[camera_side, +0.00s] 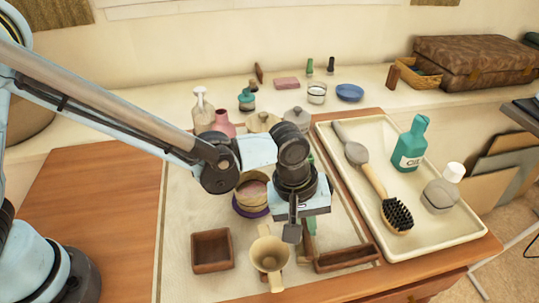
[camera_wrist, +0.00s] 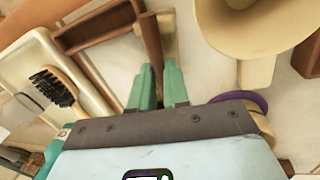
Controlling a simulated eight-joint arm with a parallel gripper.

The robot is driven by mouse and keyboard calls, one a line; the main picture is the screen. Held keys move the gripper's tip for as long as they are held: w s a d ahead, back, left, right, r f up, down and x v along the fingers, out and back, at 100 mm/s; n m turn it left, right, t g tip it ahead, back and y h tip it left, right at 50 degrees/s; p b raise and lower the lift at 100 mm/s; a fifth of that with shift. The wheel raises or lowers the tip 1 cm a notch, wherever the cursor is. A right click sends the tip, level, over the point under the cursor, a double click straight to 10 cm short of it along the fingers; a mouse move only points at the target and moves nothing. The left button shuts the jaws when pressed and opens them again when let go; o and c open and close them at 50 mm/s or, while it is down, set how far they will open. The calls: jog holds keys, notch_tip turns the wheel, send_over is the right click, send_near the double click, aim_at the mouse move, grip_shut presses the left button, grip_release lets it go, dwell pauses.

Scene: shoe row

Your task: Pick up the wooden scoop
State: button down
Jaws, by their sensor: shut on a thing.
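My gripper (camera_side: 300,232) points down over the light mat, between the cream cup and the small brown wooden tray. In the wrist view its two teal fingers (camera_wrist: 159,78) are shut on a narrow brown wooden piece (camera_wrist: 150,40), which looks like the wooden scoop's handle. It runs away from the fingertips to the top edge of the picture. The scoop's bowl cannot be made out in either view, and the gripper hides most of the piece in the side view. Whether it is clear of the surface I cannot tell.
The cream cup (camera_side: 270,253) stands close left of the gripper, beside a square brown box (camera_side: 212,251). The brown wooden tray (camera_side: 347,258) lies close right. A cream tray (camera_side: 440,240) holds a brush (camera_side: 396,214), a teal bottle (camera_side: 412,143) and a grey bottle (camera_side: 441,192). Several jars stand behind.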

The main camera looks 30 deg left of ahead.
dwell(0.5)
jog(key=shift+r, duration=0.45)
jog(key=r, duration=0.3)
jog(key=shift+s+d+r, duration=0.1)
jog(key=shift+s+r, duration=0.1)
jog(key=shift+r, duration=0.1)
jog(key=s+d+r, duration=0.3)
jog(key=s+r, duration=0.3)
jog(key=s, duration=0.4)
jog(key=w+a+n+t+y, duration=0.1)
jog(key=w+a+n+y, duration=0.1)
jog(key=w+a+n, duration=0.9)
jog(key=w+n, duration=0.3)
jog(key=shift+r, duration=0.25)
